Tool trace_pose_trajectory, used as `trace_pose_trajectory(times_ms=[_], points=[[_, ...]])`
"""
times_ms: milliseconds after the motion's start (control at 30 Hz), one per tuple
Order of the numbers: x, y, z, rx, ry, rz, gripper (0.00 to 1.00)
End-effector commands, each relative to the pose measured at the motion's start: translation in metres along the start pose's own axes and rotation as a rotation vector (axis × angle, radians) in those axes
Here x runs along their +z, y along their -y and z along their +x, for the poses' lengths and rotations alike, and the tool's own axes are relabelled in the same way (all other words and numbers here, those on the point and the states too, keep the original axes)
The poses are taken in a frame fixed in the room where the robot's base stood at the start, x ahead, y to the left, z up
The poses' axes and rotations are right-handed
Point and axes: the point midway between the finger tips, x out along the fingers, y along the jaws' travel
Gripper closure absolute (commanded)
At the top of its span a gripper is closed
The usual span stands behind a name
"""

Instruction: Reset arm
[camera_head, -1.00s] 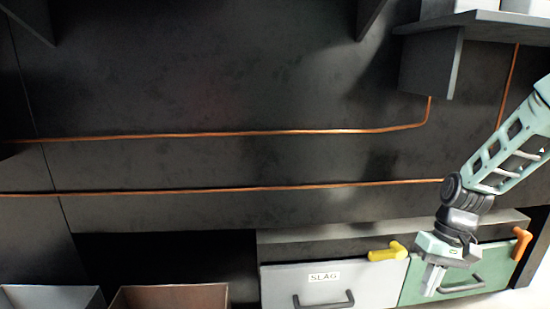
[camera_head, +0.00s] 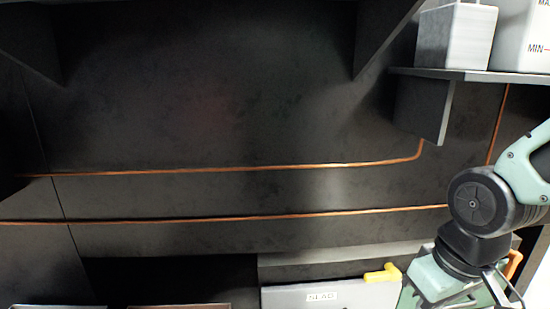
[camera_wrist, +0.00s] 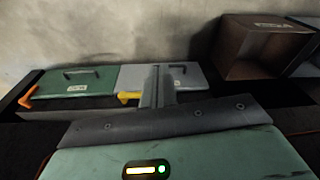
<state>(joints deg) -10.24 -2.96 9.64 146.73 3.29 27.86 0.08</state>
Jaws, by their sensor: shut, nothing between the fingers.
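My arm is at the right of the head view, with its wrist over the green drawer front (camera_head: 410,297). My gripper (camera_wrist: 158,82) shows in the wrist view with its fingers together and nothing between them. In the head view the fingertips are cut off below the bottom edge. Behind the fingers in the wrist view are the green drawer front, with a dark handle and an orange lever (camera_wrist: 28,97), and the grey drawer front (camera_wrist: 185,74) with a yellow lever (camera_wrist: 127,97).
The grey front bears a SLAG label (camera_head: 321,296). A brown bin (camera_wrist: 258,45) stands beside the drawers. A shelf (camera_head: 480,76) with white containers (camera_head: 457,38) is above my arm. Orange pipes (camera_head: 250,167) run along the dark wall. The space before the wall's middle is clear.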

Motion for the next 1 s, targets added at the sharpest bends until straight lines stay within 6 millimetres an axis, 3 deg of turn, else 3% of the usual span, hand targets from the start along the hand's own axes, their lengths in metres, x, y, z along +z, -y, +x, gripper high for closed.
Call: trace_pose_trajectory(times_ms=[33, 200, 333, 1000], points=[[0.001, 0.02, -0.033, -0.01, 0.013, -0.059, 1.0], [0.023, 0.079, -0.095, -0.038, 0.078, -0.25, 1.0], [0.047, 0.116, -0.143, -0.048, 0.127, -0.391, 1.0], [0.012, 0.115, -0.346, -0.047, 0.124, -0.366, 1.0]])
